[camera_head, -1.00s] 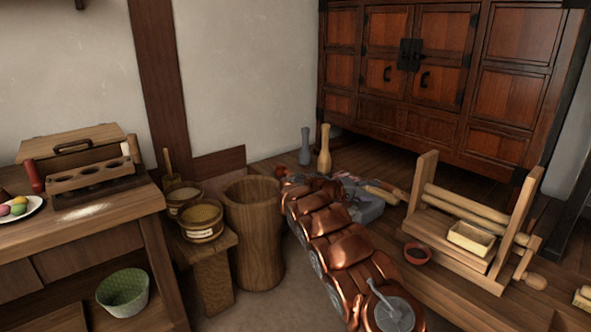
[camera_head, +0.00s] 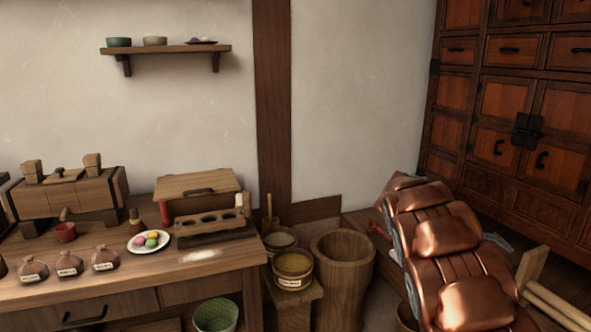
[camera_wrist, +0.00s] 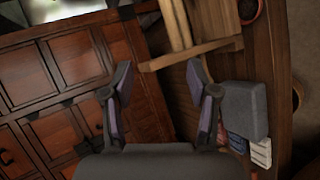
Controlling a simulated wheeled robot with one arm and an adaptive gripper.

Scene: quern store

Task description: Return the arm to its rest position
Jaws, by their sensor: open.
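My arm (camera_head: 447,240), with brown padded links, rises at the right of the head view in front of the cabinet and the raised wooden floor. My gripper is not clear in the head view. In the wrist view my gripper (camera_wrist: 160,88) has its two dark fingers spread wide apart with nothing between them. Beyond the fingers are the reddish wooden cabinet (camera_wrist: 75,60) at the left and a wooden frame (camera_wrist: 187,45) at the top. A grey block (camera_wrist: 242,110) lies beyond the right finger, with folded cloths (camera_wrist: 236,147) beside it.
A wooden table (camera_head: 120,275) at the left holds pouches, a plate of coloured sweets (camera_head: 149,241) and a wooden mould (camera_head: 212,222). Tubs (camera_head: 293,270) and a tall wooden mortar (camera_head: 343,275) stand between table and arm. A wall shelf (camera_head: 165,49) hangs above.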

